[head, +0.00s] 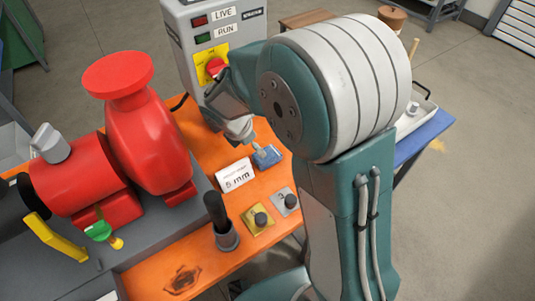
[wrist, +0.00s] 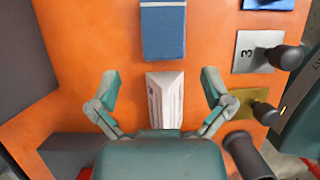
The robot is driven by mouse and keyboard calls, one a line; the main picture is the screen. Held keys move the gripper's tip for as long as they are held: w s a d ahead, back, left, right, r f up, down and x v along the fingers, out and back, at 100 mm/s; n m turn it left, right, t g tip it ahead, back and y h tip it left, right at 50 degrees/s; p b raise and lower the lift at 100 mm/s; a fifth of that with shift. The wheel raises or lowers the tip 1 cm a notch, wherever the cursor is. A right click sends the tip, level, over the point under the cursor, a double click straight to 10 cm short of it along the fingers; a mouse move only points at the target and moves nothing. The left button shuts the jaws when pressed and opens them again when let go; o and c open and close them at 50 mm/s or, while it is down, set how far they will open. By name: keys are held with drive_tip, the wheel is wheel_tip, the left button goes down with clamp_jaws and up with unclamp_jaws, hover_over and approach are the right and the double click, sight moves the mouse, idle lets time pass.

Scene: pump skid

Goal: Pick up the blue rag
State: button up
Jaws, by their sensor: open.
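The blue rag (head: 267,157) lies flat and folded on the orange bench top (head: 190,250), beside a white tent card (head: 235,175) in the head view. In the wrist view the rag (wrist: 163,31) is at the top centre, beyond the fingertips. My gripper (wrist: 160,82) is open and empty there, its two fingers spread either side of the white card (wrist: 165,100). In the head view my gripper (head: 248,134) is close to the rag, partly hidden by my arm; the gap between them is hard to judge.
A silver plate (head: 279,205) and a brass plate (head: 249,224), each with a black knob, sit near the rag. A black upright handle (head: 217,210) stands nearby. The red pump (head: 140,145) is left, and a grey control box (head: 205,40) stands behind.

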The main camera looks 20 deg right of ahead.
sight(268, 156)
drive_tip(key=shift+x, duration=0.9)
drive_tip(key=x, duration=0.5)
drive_tip(key=shift+s+d+r, duration=0.15)
drive_tip(key=shift+d, duration=0.2)
drive_tip(key=shift+f, duration=0.35)
drive_tip(key=shift+a, duration=0.2)
drive_tip(key=c, duration=0.9)
drive_tip(key=shift+d, duration=0.15)
drive_tip(key=shift+c, duration=0.3)
